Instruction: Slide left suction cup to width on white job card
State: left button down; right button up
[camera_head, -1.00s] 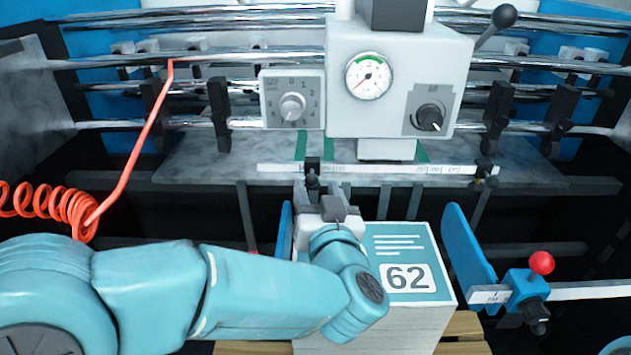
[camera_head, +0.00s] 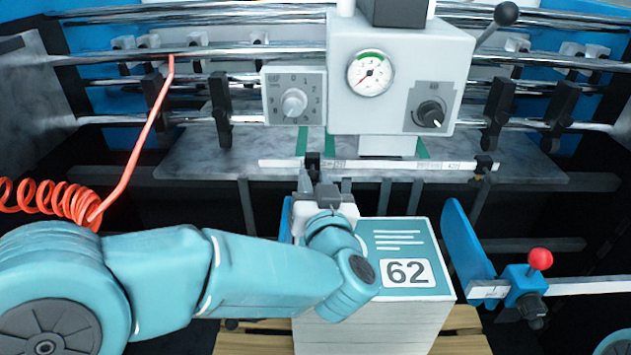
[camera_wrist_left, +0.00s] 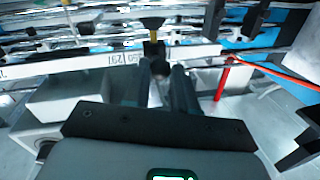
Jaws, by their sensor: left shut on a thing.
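The left suction cup (camera_head: 313,161) is a small dark block on the white ruled rail (camera_head: 380,164), toward its left part. In the left wrist view its dark knob (camera_wrist_left: 159,68) shows at the fingertips, below a yellow part. My left gripper (camera_head: 318,186) reaches up from below and is shut on this cup's knob. The fingers (camera_wrist_left: 162,90) stand on either side of the knob in the wrist view. The right suction cup (camera_head: 484,165) is near the rail's right end. I cannot make out a separate white job card. My right gripper is not in view.
A grey control box (camera_head: 400,80) with gauge and knobs hangs above the rail. A blue side guide (camera_head: 466,250) with a red knob is right. An orange coiled hose (camera_head: 60,202) hangs left.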

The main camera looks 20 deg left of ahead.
pick_arm(q)
jog(key=c, duration=0.9)
grip_release()
jog(key=shift+a, duration=0.1)
jog(key=shift+s, duration=0.1)
jog(key=shift+s+d, duration=0.3)
jog(key=b+v, duration=0.3)
jog(key=v, duration=1.2)
jog(key=shift+s, duration=0.25)
jog(key=shift+d, duration=0.1)
